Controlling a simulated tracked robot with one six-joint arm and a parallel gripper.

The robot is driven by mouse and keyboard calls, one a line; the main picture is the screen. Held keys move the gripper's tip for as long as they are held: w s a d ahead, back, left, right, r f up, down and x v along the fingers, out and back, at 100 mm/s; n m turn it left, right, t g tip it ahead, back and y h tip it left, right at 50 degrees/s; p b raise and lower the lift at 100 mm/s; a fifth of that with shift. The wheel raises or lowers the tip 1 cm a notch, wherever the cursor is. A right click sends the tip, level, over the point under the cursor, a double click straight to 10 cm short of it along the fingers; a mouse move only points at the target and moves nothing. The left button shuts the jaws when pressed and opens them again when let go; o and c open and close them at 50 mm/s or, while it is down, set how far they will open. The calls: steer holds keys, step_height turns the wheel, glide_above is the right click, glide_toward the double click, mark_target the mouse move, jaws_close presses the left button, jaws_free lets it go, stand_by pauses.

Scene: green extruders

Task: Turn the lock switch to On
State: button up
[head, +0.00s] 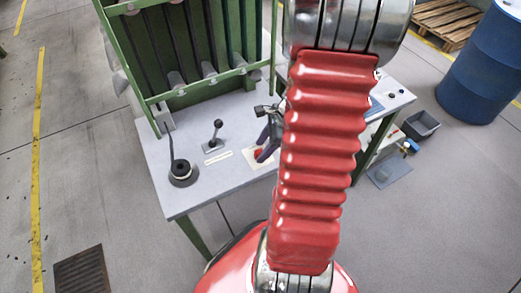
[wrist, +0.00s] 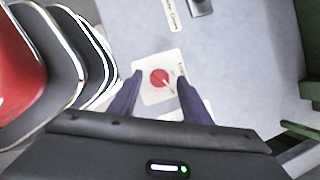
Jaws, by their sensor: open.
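The lock switch appears to be the round red knob (wrist: 160,78) on a pale square plate (wrist: 153,95) on the tabletop. A thin pale mark crosses the knob toward the lower right. In the head view part of the red knob (head: 258,154) shows to the left of my arm. My gripper (wrist: 160,80) is open, its two dark purple fingers apart, with the knob seen between them and nothing held. In the head view its fingers (head: 266,142) are partly hidden by my arm. I cannot tell the finger height above the plate, or read the plate's markings.
The grey table (head: 180,205) also bears a black joystick lever (head: 216,134), a black round device (head: 182,172) with a cable, and a green rack (head: 155,75) at the back. A blue barrel (head: 480,65) and grey bin (head: 421,126) stand on the floor at the right.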

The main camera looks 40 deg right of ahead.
steer(key=shift+w+a+f, duration=0.15)
steer(key=shift+a+f, duration=0.05)
steer(key=shift+f, duration=0.4)
steer(key=shift+c, duration=0.2)
steer(key=c, duration=0.9)
steer(key=shift+a, duration=0.1)
steer(key=shift+c, duration=0.4)
